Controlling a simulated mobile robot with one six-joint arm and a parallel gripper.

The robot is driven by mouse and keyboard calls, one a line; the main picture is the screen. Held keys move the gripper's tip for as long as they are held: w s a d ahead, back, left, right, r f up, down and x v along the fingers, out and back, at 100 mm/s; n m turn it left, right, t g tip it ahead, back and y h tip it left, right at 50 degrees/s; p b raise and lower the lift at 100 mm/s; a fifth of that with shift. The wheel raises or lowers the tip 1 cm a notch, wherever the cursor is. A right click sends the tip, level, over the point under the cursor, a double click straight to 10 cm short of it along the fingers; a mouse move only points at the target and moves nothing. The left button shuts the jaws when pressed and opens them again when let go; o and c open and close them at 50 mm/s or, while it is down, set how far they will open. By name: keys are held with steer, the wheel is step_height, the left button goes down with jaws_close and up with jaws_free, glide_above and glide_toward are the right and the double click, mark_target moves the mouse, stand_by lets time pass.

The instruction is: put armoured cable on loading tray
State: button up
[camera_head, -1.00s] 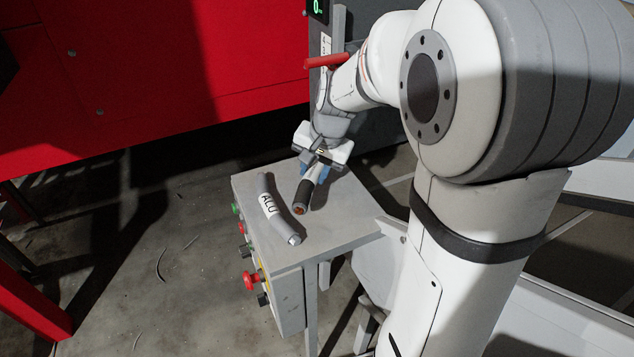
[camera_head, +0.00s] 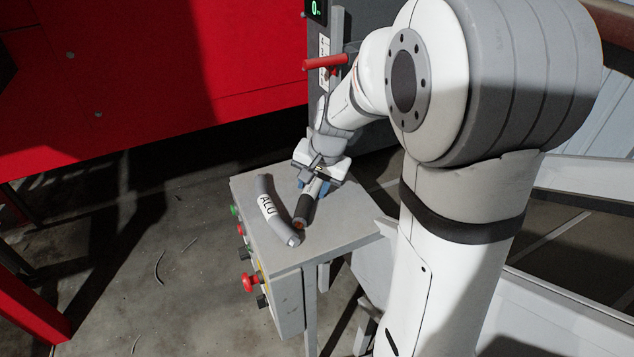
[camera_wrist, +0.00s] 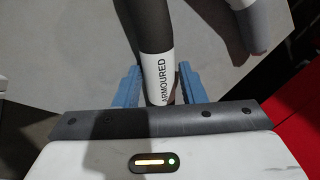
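The armoured cable (camera_head: 304,210) is a short dark piece with a copper-coloured end and a white label reading ARMOURED, legible in the wrist view (camera_wrist: 160,72). My gripper (camera_head: 313,187) holds it between its blue fingers, at the labelled part; the fingers also show in the wrist view (camera_wrist: 160,88). The cable's free end points toward the front of the grey box top, close to the ALU cable. I cannot tell whether it is clear of the surface. No loading tray can be clearly picked out.
A bent grey cable labelled ALU (camera_head: 268,206) lies on the grey box top (camera_head: 345,232). Buttons, including a red one (camera_head: 250,282), stick out of the box's side. A red machine (camera_head: 150,80) stands behind left, and a red handle (camera_head: 326,62) is near my arm.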

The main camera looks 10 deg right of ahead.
steer(key=v, duration=1.2)
steer(key=s+f+n+h, duration=0.1)
steer(key=s+f+n, duration=0.1)
steer(key=s, duration=0.6)
steer(key=s+f+n, duration=0.3)
steer(key=s+n, duration=0.2)
steer(key=s, duration=0.4)
steer(key=shift+a+h, duration=0.2)
steer(key=shift+h, duration=0.2)
